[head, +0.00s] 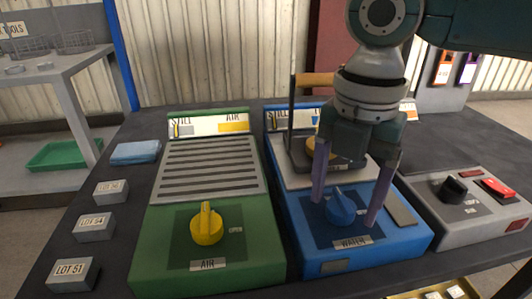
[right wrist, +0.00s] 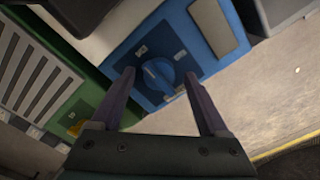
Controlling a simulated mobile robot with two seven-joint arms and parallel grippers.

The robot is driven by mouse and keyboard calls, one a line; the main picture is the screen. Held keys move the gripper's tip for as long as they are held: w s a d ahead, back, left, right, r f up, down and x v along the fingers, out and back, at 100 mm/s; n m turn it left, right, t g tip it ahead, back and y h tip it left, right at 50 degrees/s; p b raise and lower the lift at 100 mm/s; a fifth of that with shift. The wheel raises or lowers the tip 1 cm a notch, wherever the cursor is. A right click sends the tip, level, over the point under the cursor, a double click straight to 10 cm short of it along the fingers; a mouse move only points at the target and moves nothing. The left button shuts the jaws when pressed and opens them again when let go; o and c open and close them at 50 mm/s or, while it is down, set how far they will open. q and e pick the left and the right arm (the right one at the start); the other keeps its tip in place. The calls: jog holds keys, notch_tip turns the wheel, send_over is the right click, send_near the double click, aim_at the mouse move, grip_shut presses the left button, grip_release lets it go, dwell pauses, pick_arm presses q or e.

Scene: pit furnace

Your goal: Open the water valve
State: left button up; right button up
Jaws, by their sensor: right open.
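The water valve is a blue knob (head: 341,207) on a blue box (head: 315,258) labelled WATER. It also shows in the right wrist view (right wrist: 159,75). My right gripper (head: 344,212) is open, pointing down over the blue box, with one finger on each side of the knob. In the right wrist view the knob lies between and just beyond the fingertips (right wrist: 157,72). I cannot tell whether the fingers touch it. The gripper partly hides the dial at the back of the blue box. My left gripper is not in view.
A green box with a yellow AIR knob (head: 206,225) stands to the left. A grey box (head: 470,215) with a black knob and a red switch stands to the right. Labelled lot blocks (head: 93,226) and a blue cloth (head: 135,152) lie at the table's left.

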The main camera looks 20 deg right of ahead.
jog(key=shift+f, duration=0.25)
grip_shut()
dwell(0.5)
